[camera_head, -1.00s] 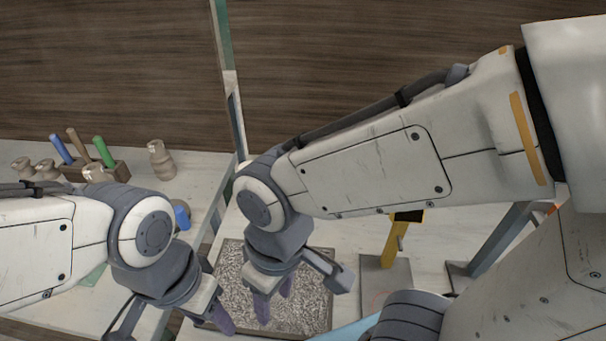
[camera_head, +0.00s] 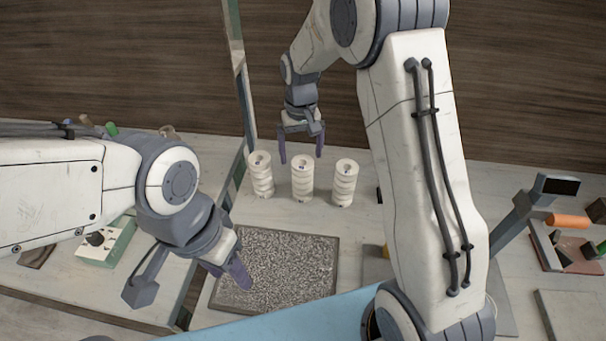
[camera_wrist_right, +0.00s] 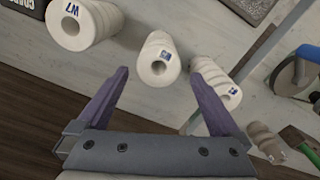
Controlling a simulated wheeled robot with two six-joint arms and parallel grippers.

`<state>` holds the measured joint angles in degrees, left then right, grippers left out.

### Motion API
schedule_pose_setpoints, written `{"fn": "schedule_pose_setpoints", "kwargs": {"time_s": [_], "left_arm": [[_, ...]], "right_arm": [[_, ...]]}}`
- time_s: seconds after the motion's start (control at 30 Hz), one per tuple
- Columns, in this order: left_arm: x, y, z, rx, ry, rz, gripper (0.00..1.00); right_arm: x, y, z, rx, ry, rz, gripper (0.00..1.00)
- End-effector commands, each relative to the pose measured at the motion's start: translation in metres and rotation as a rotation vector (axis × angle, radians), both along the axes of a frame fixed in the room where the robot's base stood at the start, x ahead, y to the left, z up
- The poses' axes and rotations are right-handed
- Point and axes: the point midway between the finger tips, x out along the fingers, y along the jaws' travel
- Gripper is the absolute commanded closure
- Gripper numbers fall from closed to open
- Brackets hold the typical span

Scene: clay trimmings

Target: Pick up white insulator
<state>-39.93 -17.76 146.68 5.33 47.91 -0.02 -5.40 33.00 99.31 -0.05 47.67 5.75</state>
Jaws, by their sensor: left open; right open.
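Three white ribbed insulators stand upright in a row on the table: a left one (camera_head: 261,175), a middle one (camera_head: 302,180) and a right one (camera_head: 344,184). My right gripper (camera_head: 301,158) is open and empty, above and just behind the middle insulator. In the right wrist view, the middle insulator (camera_wrist_right: 158,58) lies ahead between the open fingers (camera_wrist_right: 160,85), apart from them. Another insulator (camera_wrist_right: 84,24) there carries a "W7" label, and the third (camera_wrist_right: 216,84) is beside the right finger. My left gripper (camera_head: 190,275) is open near the speckled mat, partly hidden by its own arm.
A grey speckled mat (camera_head: 300,262) lies in front of the insulators. An orange-handled tool (camera_head: 567,221) and a tray are at right. A post (camera_head: 241,75) rises behind the left insulator.

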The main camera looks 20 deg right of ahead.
Motion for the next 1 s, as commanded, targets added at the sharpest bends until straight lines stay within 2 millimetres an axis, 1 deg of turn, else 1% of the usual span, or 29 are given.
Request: {"fn": "schedule_pose_setpoints", "kwargs": {"time_s": [0.03, 0.1, 0.2, 0.37, 0.5, 0.6, 0.73, 0.93, 0.97, 1.0], "left_arm": [[0.000, 0.000, 0.003, 0.000, 0.000, 0.000, 0.50], [0.000, 0.000, 0.004, 0.000, 0.000, 0.000, 0.50], [0.000, 0.000, 0.006, 0.000, 0.000, 0.000, 0.50], [0.000, 0.000, 0.011, 0.000, 0.000, 0.000, 0.50], [0.000, 0.000, 0.022, 0.000, 0.000, 0.000, 0.50], [0.000, 0.000, 0.024, 0.000, 0.000, 0.001, 0.50], [0.000, 0.000, 0.025, 0.000, 0.000, 0.001, 0.50], [0.000, 0.000, 0.024, 0.000, 0.000, 0.001, 0.50], [0.000, 0.000, 0.024, 0.000, 0.000, 0.001, 0.50], [0.000, 0.000, 0.024, 0.000, 0.000, 0.001, 0.50]], "right_arm": [[-0.002, 0.000, -0.008, -0.001, 0.006, 0.001, 0.00], [-0.002, 0.000, -0.019, 0.000, 0.005, 0.001, 0.00], [-0.002, 0.000, -0.029, 0.000, 0.003, 0.001, 0.00], [-0.003, -0.001, -0.040, 0.000, 0.005, 0.001, 0.00], [-0.006, -0.003, -0.060, 0.000, 0.007, 0.001, 0.00], [-0.006, -0.003, -0.075, 0.000, 0.004, 0.002, 0.00], [-0.005, -0.003, -0.085, 0.000, 0.001, 0.002, 0.00], [-0.005, -0.003, -0.085, 0.001, 0.000, 0.002, 0.00], [-0.005, -0.003, -0.085, 0.001, 0.000, 0.002, 0.04], [-0.005, -0.003, -0.085, 0.001, 0.000, 0.002, 0.19]]}}
